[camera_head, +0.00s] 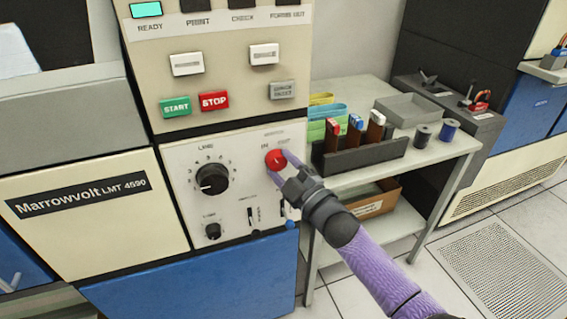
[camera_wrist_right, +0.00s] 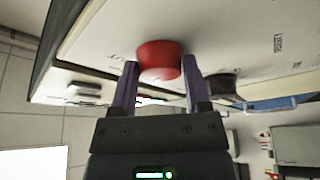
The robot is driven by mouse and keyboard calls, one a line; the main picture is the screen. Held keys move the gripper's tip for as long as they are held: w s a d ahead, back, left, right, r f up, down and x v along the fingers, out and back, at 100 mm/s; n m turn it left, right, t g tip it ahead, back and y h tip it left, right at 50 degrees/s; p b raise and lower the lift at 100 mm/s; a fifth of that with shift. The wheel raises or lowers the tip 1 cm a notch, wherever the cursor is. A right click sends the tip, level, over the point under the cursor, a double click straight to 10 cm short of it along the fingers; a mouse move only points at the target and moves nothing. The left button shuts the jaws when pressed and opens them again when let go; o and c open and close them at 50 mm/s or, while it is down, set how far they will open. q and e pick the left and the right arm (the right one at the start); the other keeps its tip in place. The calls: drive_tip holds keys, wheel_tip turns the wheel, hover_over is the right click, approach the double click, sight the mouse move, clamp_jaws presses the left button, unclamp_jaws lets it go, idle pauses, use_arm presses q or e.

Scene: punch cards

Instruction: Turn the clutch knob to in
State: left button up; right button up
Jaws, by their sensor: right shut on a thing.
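The clutch knob is a round red knob (camera_head: 275,158) on the cream lower panel (camera_head: 240,140), under small lettering that seems to read IN and OUT. My right gripper (camera_head: 279,166) reaches it from the lower right, its purple fingers on either side of the knob. In the right wrist view the red knob (camera_wrist_right: 160,60) sits between the two purple fingertips (camera_wrist_right: 161,75), which are shut on it. The knob's pointer is too small to read surely. My left gripper is in neither view.
A black LINE dial (camera_head: 212,179) and a smaller black knob (camera_head: 213,231) sit left on the same panel. Green START (camera_head: 175,107) and red STOP (camera_head: 214,101) buttons are above. A table (camera_head: 440,152) with a dark card rack (camera_head: 360,158) stands at right.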

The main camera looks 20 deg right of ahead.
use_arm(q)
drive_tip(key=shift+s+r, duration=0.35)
use_arm(e)
drive_tip(key=shift+n, duration=0.6)
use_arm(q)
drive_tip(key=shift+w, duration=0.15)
use_arm(e)
drive_tip(key=o, duration=1)
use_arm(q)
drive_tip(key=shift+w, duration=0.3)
use_arm(e)
drive_tip(key=shift+o, duration=1.4)
drive_tip(key=shift+s+d+p, duration=0.15)
drive_tip(key=shift+s+p, duration=0.15)
drive_tip(key=shift+p, duration=0.1)
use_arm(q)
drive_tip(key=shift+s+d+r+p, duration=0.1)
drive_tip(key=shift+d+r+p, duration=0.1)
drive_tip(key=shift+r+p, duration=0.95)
use_arm(e)
drive_tip(key=v, duration=0.9)
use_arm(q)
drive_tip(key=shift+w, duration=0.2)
use_arm(e)
drive_tip(key=shift+s+d, duration=0.1)
